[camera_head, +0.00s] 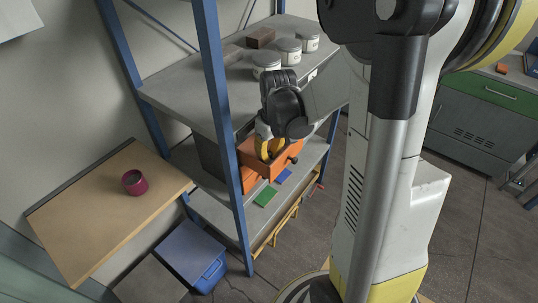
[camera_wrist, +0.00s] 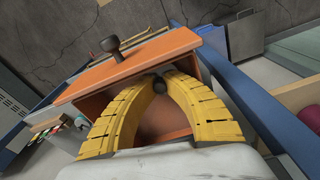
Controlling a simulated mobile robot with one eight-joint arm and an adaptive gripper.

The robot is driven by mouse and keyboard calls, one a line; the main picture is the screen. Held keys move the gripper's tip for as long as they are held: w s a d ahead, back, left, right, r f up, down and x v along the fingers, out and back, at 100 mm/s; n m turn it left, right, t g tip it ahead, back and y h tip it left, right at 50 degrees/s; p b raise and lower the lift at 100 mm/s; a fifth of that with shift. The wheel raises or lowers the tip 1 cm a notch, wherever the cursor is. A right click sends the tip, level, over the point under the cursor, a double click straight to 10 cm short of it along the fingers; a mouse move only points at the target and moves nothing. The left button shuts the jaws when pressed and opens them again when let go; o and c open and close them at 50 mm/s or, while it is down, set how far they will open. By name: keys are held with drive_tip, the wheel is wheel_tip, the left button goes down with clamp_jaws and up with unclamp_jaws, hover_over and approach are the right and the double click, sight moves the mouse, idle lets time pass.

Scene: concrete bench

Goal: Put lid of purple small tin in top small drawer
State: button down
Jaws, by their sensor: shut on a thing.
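The purple small tin (camera_head: 135,182) stands upright on the wooden table at the left in the head view, with a dark top. The orange drawer (camera_head: 278,166) is pulled out of the shelf unit. Its front panel (camera_wrist: 128,65) with a black knob (camera_wrist: 110,45) shows in the wrist view. My gripper (camera_head: 268,150) is at the open drawer, its yellow fingers reaching down into it. In the wrist view my gripper (camera_wrist: 160,82) is shut on a small dark round knob (camera_wrist: 158,86). The rest of that piece is hidden, so I cannot tell its full shape.
White canisters (camera_head: 290,50) and a brown block (camera_head: 261,37) stand on the shelf above the drawer. A blue shelf post (camera_head: 222,110) rises close to the drawer's left. Green (camera_head: 265,196) and blue (camera_head: 284,176) flat pieces lie on the lower shelf.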

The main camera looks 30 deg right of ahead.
drive_tip(key=shift+f, duration=0.1)
drive_tip(key=shift+f+b, duration=0.45)
drive_tip(key=c, duration=1.5)
unclamp_jaws()
drive_tip(key=shift+r, duration=0.1)
wheel_tip(320, 180, up, 12)
drive_tip(key=s+p, duration=0.1)
drive_tip(key=p, duration=0.4)
drive_tip(key=s+a+r+m+t, duration=0.1)
drive_tip(key=s+a+r+t, duration=0.4)
drive_tip(key=a, duration=0.8)
drive_tip(key=s+r, duration=0.2)
drive_tip(key=s, duration=0.2)
drive_tip(key=shift+s+a+r+m+t, duration=0.15)
drive_tip(key=shift+s+a+m+t, duration=0.15)
drive_tip(key=shift+s+t, duration=0.1)
